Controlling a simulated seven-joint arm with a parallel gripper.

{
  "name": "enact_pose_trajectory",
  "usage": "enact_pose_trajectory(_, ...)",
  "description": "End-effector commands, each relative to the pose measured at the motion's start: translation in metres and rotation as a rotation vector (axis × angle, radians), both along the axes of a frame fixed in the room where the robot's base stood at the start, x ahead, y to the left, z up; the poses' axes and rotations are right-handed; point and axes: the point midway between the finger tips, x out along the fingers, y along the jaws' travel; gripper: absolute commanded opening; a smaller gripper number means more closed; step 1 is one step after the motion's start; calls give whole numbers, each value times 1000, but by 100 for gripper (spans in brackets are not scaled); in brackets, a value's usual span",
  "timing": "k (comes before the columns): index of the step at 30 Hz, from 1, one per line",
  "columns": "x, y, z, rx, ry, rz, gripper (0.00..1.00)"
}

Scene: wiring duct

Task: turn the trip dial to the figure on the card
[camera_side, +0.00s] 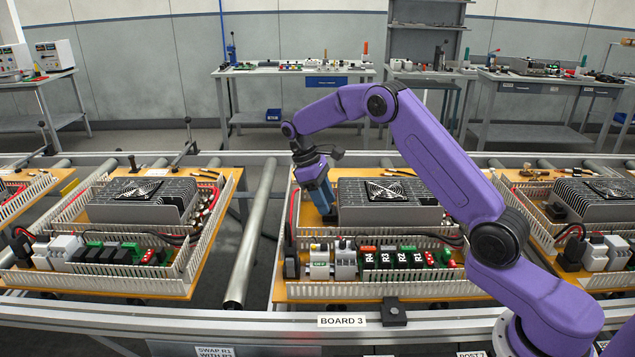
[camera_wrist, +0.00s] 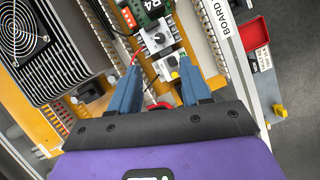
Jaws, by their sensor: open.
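My gripper (camera_side: 322,205) hangs above the left part of board 3, left of the grey finned heatsink. In the wrist view my gripper (camera_wrist: 160,70) is open, with its two blue fingers apart and nothing seen held. A light grey module (camera_wrist: 155,40) with a small round dial lies beyond the fingertips; I cannot read the dial's setting. A white module (camera_wrist: 172,64) with a yellow spot is nearer, between the fingertips. In the side view the grey module (camera_side: 345,264) and white module (camera_side: 319,265) stand in the front row.
The finned heatsink (camera_side: 390,208) with a fan stands behind the module row. Slotted duct walls (camera_side: 375,290) border the row. Neighbouring boards lie on both sides.

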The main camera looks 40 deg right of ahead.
Motion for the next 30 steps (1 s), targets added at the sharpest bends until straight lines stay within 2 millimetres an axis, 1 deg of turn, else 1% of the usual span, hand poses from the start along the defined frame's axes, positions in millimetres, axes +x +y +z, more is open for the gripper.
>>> enact_pose_trajectory(1, 5, 2, 10, 0, -5, 0, 47)
enact_pose_trajectory(3, 9, 4, 21, 0, -4, 1, 47)
enact_pose_trajectory(9, 16, 7, 40, 0, -2, -1, 47)
enact_pose_trajectory(14, 17, 9, 47, 0, 0, 0, 47)
enact_pose_trajectory(25, 17, 11, 48, 0, -2, 4, 47)
enact_pose_trajectory(28, 12, 21, 53, 2, -11, 24, 47)
enact_pose_trajectory(30, 6, 33, 59, 4, -28, 48, 47)
